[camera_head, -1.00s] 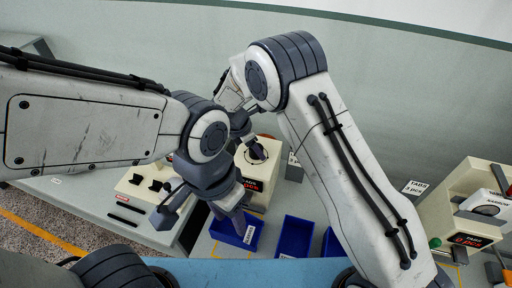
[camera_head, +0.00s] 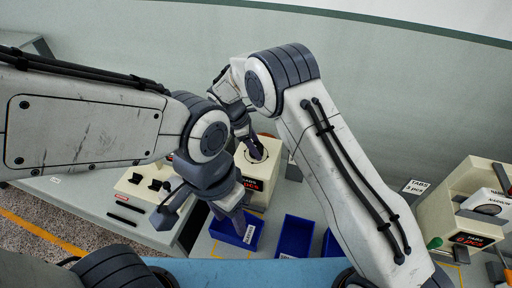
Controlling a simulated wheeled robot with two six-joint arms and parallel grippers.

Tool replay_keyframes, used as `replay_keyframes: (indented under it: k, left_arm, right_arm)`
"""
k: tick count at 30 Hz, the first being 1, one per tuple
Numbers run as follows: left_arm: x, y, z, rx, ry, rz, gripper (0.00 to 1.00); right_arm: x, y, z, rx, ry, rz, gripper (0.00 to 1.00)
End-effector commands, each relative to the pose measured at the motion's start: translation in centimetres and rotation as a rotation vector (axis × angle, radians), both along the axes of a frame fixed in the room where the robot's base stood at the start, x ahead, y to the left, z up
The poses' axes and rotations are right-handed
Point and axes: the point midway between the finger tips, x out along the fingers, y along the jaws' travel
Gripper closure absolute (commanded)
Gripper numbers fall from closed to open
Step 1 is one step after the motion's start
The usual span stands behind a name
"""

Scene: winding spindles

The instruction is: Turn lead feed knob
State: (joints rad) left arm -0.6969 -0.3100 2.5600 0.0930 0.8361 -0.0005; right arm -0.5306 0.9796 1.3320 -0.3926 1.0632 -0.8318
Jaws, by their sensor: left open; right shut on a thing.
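A cream feeder box (camera_head: 267,184) stands at the middle, with a red-lettered dark display on its front. A dark round recess (camera_head: 262,150) shows on its top. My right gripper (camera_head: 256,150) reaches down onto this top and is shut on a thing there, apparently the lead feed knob. The knob itself is hidden by the fingers. My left gripper (camera_head: 202,220) is lower and nearer, open and empty, with its fingers spread above the bench between the cream control panel and a blue bin.
The cream panel (camera_head: 130,197) with black knobs lies left. Blue bins (camera_head: 295,237) stand in front of the feeder box. My forearms cross close above the bench.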

Motion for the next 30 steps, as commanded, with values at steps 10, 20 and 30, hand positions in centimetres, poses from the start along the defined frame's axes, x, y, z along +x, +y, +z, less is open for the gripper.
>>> replay_keyframes:
  k: [10, 20, 30]
  left_arm:
    - [0.0, 0.0, -0.6, 0.0, 0.0, 0.001, 0.5]
    - [0.0, 0.0, -1.1, 0.0, 0.0, 0.002, 0.5]
    - [0.0, 0.0, -1.4, 0.0, 0.0, 0.003, 0.5]
  right_arm:
    - [0.1, 0.0, 0.0, 0.001, -0.003, -0.33, 0.96]
    - [0.2, 0.0, 0.1, 0.001, -0.003, -0.644, 0.96]
    - [0.1, 0.0, 0.1, 0.001, -0.002, -0.925, 0.96]
